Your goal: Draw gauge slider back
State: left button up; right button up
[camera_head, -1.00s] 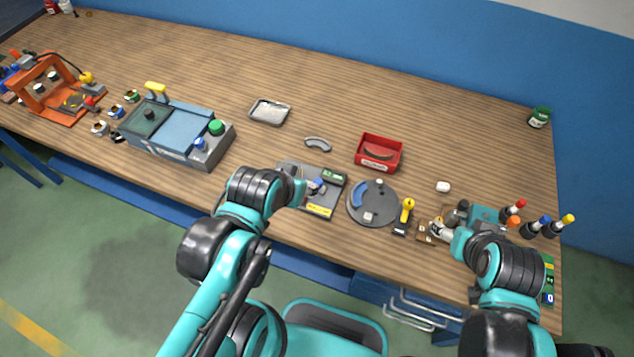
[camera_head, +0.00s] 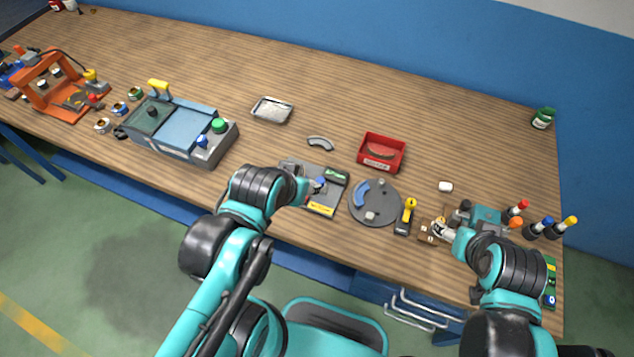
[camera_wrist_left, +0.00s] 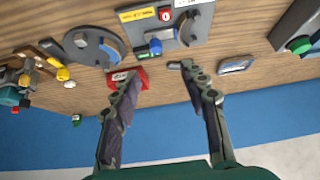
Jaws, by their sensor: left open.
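The gauge fixture (camera_head: 333,190) is a grey plate near the table's front edge, with a green display and a yellow label. Its blue slider knob (camera_head: 319,183) stands on it, just right of my left gripper (camera_head: 308,188). In the left wrist view, the fixture (camera_wrist_left: 195,40) is at the top, with the blue knob (camera_wrist_left: 155,47) at its lower edge. My left gripper (camera_wrist_left: 158,72) is open there, its fingers spread and nothing between the tips. My right gripper (camera_head: 436,231) is by a small brown block (camera_head: 428,236); its fingers are too small to read.
A round grey turntable (camera_head: 375,205) stands right of the fixture, with a yellow-handled clamp (camera_head: 406,214) beside it. A red bin (camera_head: 381,152) and a grey curved part (camera_head: 320,143) lie behind. A blue-grey machine (camera_head: 180,135) stands left. The table's back middle is clear.

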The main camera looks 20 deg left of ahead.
pick_arm(q)
jog(key=shift+w, duration=0.1)
jog(key=m+g+b, duration=0.2)
jog(key=m+g, duration=0.1)
jog(key=g, duration=0.4)
send_over(320, 180)
notch_tip(320, 180, down, 4)
jog(key=shift+f, duration=0.1)
notch_tip(320, 180, down, 8)
jog(key=b, duration=0.3)
